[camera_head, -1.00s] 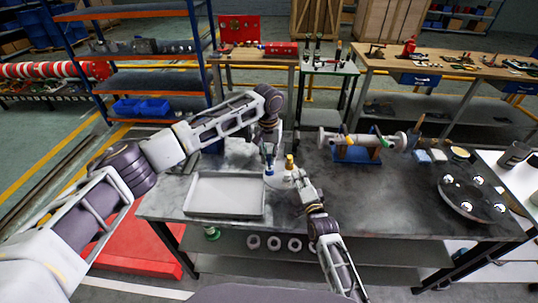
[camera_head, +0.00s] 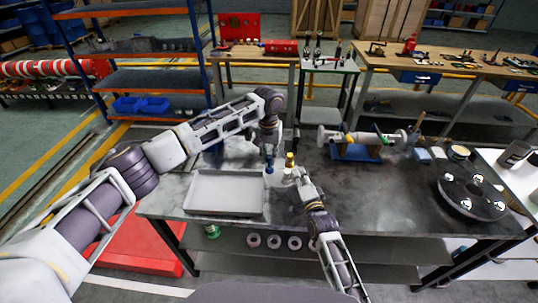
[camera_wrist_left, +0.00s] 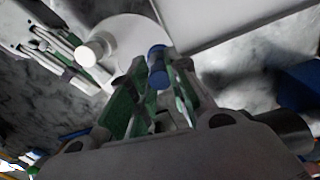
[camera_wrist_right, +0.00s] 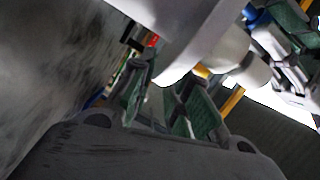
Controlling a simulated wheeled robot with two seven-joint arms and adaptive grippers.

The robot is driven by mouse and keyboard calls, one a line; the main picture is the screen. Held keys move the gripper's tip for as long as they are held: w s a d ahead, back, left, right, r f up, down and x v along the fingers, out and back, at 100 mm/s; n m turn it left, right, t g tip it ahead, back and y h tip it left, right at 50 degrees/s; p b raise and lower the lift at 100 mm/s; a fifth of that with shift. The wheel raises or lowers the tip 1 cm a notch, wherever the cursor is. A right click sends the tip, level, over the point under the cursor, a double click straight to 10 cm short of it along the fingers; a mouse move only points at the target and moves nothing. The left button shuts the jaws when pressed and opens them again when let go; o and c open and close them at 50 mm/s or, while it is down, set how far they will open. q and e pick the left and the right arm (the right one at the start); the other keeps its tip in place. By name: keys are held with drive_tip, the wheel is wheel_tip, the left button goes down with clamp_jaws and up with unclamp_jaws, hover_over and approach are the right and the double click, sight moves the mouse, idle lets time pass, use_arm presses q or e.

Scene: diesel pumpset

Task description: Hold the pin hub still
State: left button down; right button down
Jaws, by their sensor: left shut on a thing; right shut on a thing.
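The pin hub shows as a pale round disc (camera_wrist_left: 135,35) in the left wrist view, with a white upright stub (camera_wrist_left: 92,52) on it. It fills the upper part of the right wrist view (camera_wrist_right: 185,30). My left gripper (camera_head: 269,158) is shut on a blue cylindrical piece (camera_wrist_left: 157,62) over the disc; whether that piece touches the hub is unclear. My right gripper (camera_head: 298,175) is at the hub's near right side, its fingers (camera_wrist_right: 168,100) shut at the disc's edge; the contact is partly hidden. A brass-coloured piece (camera_head: 290,159) stands between the grippers.
A grey tray (camera_head: 225,208) lies left of the hub on the dark table (camera_head: 340,215). A shaft on a blue stand (camera_head: 355,153) is behind right, and a round plate with shiny domes (camera_head: 471,196) is far right. The table's middle right is clear.

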sight(269, 156)
use_arm(q)
drive_tip(key=shift+f, duration=0.9)
use_arm(e)
drive_tip(key=shift+s+d+f, duration=0.1)
drive_tip(key=shift+f, duration=0.4)
use_arm(q)
drive_tip(key=c, duration=1.3)
unclamp_jaws()
drive_tip(key=shift+r, duration=0.1)
drive_tip(key=shift+s+a+r, duration=0.1)
drive_tip(key=shift+r, duration=5.85)
use_arm(e)
drive_tip(key=c, duration=1.3)
unclamp_jaws()
use_arm(q)
drive_tip(key=shift+f, duration=0.1)
use_arm(e)
drive_tip(key=shift+r, duration=0.2)
drive_tip(key=shift+r, duration=0.1)
